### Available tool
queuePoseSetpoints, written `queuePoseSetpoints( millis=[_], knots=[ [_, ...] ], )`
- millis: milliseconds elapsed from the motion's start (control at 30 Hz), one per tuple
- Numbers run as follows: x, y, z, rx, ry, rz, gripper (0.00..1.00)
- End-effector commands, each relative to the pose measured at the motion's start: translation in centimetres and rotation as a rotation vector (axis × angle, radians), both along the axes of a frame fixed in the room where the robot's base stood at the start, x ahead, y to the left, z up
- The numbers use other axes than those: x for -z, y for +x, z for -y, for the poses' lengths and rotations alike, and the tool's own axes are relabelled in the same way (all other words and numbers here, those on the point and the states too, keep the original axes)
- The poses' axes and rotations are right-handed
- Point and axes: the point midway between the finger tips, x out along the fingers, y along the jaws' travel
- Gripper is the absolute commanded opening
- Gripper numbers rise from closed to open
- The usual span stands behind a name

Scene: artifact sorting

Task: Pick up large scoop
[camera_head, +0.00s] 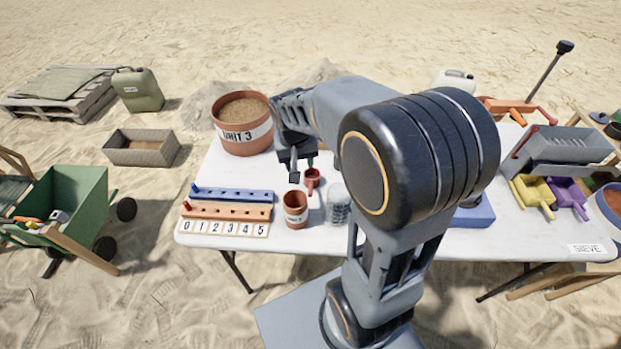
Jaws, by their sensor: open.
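A small dark red cup-shaped piece (312,180), which looks like a scoop, stands on the white table (240,165) just below and right of my gripper. My gripper (295,164) points down over the table, open, with nothing seen between its fingers. The gap between fingertips and the red piece is hard to judge from this angle. A yellow pan-like tool (534,193) and a purple one (568,195) lie at the right of the table. No label tells which is the large scoop. My arm hides the middle of the table.
A terracotta pot (296,208) and a clear beaker (338,208) stand close to the red piece. A big sand-filled pot marked UNIT 3 (243,138) is behind left. A numbered peg rack (228,211) lies left; a grey box (560,148) stands right.

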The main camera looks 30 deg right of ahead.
Motion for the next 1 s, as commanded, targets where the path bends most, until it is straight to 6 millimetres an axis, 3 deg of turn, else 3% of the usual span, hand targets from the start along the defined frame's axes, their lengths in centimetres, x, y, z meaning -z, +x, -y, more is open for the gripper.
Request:
queuePoseSetpoints(
  millis=[100,300,800,1000],
  knots=[
    [2.5,2.6,1.2,0.068,-0.019,-0.062,0.45],
    [5.8,5.0,2.5,0.140,-0.042,-0.118,0.45],
    [13.8,5.2,4.2,0.170,-0.052,-0.141,0.45],
    [15.4,5.2,4.5,0.170,-0.051,-0.138,0.45]
  ],
)
